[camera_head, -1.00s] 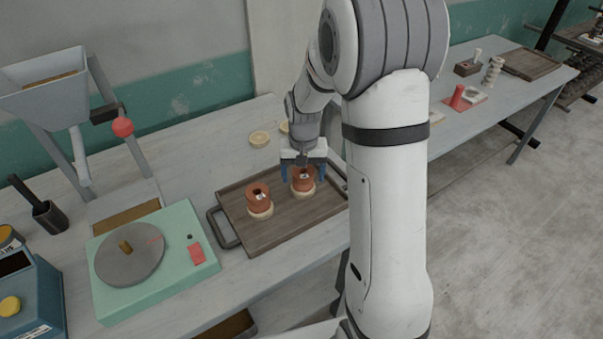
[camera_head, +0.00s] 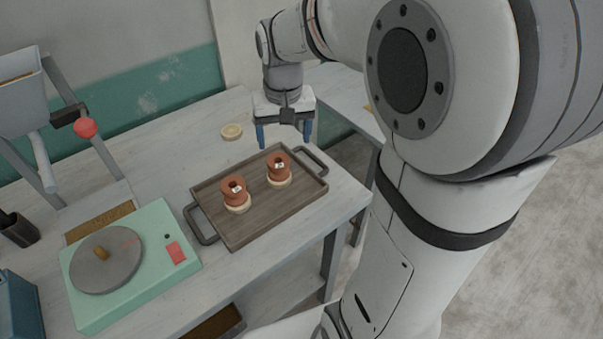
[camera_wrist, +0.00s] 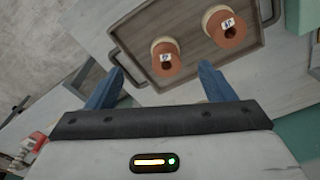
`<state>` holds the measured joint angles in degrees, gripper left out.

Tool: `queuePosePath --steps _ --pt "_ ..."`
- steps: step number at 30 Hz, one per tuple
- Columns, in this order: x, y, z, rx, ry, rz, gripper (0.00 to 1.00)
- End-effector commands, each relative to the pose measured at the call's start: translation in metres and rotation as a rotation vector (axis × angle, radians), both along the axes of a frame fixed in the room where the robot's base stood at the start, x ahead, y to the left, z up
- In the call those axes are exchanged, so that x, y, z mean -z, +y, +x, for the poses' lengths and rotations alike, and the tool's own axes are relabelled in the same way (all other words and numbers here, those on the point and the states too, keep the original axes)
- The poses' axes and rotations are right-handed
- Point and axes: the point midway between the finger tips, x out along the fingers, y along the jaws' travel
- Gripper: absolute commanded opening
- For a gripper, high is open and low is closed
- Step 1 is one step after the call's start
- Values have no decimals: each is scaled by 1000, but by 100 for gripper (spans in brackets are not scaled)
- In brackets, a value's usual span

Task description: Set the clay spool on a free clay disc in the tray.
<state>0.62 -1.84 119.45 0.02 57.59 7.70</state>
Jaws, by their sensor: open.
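Two reddish-brown clay spools with small white labels stand upright in the wooden tray (camera_head: 250,225). The left spool (camera_head: 232,187) sits on a pale clay disc (camera_head: 238,209), and the right spool (camera_head: 278,165) sits on another pale disc (camera_head: 280,183). Both spools also show in the wrist view, one at the left (camera_wrist: 166,62) and one at the right (camera_wrist: 228,32). My gripper (camera_head: 284,143) is open and empty, raised near the tray's back edge and apart from both spools. Its blue fingers (camera_wrist: 160,85) frame no object in the wrist view.
A mint-green wheel unit (camera_head: 130,265) stands left of the tray, near a hopper stand with a red knob (camera_head: 86,127). The table's right edge is close to the tray.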

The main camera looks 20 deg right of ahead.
Motion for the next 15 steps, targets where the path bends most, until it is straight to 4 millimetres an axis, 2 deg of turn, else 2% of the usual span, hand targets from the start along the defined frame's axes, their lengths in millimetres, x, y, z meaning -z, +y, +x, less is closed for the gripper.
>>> queuePosePath --steps 1,6,10,15 --pt "-7 0 -22 -16 -29 -2 76" --pt "-11 0 -85 -76 -103 -11 76" --pt "-5 0 -120 -111 -147 -19 76" --pt "1 2 -143 -135 -178 -25 76"
